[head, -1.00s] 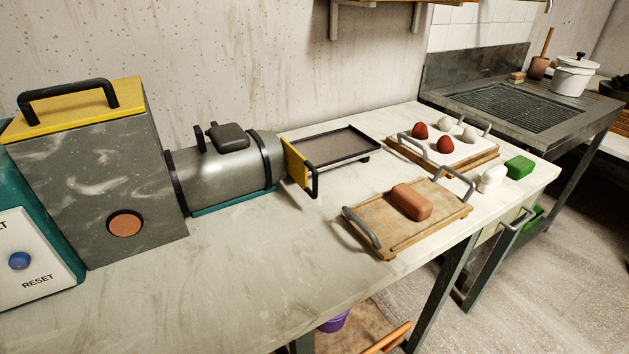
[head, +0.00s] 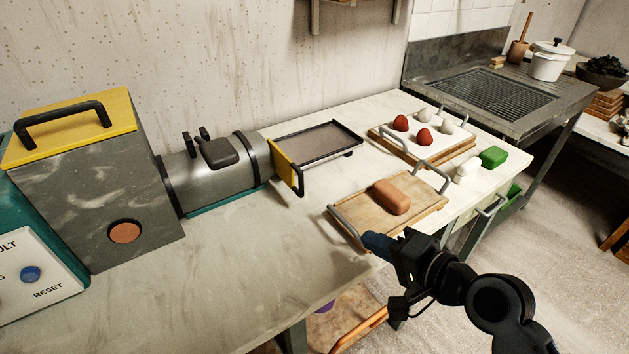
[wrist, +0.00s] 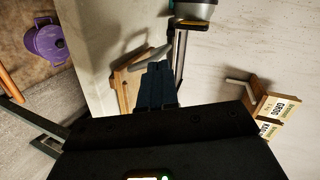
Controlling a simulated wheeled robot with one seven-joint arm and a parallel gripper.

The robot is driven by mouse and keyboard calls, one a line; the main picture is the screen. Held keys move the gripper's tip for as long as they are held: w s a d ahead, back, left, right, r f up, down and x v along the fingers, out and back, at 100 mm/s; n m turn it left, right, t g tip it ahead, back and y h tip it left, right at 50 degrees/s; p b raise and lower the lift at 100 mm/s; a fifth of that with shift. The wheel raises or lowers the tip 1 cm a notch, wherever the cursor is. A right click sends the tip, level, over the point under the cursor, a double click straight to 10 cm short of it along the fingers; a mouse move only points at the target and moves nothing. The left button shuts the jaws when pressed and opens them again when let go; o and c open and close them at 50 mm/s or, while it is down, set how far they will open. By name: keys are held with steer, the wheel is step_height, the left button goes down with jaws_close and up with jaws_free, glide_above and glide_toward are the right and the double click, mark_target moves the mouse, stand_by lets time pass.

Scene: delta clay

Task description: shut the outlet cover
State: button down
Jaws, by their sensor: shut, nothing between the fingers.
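The outlet cover appears to be the yellow plate (head: 285,166) with a black handle (head: 299,181). It stands at the right end of the grey cylinder machine (head: 213,172), angled toward the front. The yellow plate also shows at the top of the wrist view (wrist: 196,25). My gripper (head: 374,243) has dark blue fingers, shut and empty, at the front edge of the wooden board, right of and nearer than the cover. It is apart from the cover. The fingers also show in the wrist view (wrist: 157,82).
A dark-rimmed tray (head: 318,142) lies right of the cover. The wooden board (head: 350,208) holds a brown clay block (head: 391,197). Behind it stands a white-topped board (head: 436,149) with red and white lumps. The counter (head: 255,245) in front of the machine is clear.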

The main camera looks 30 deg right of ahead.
steer(key=w+r+m+y, duration=0.1)
steer(key=w+r, duration=0.3)
steer(key=p, duration=0.2)
glide_toward(303, 186)
steer(key=x, duration=0.6)
steer(key=shift+w+f, duration=0.15)
steer(key=shift+w, duration=0.05)
steer(key=w, duration=0.7)
steer(key=shift+w+b, duration=0.3)
steer(key=shift+b, duration=0.1)
steer(key=shift+a, duration=0.1)
steer(key=shift+s, duration=0.1)
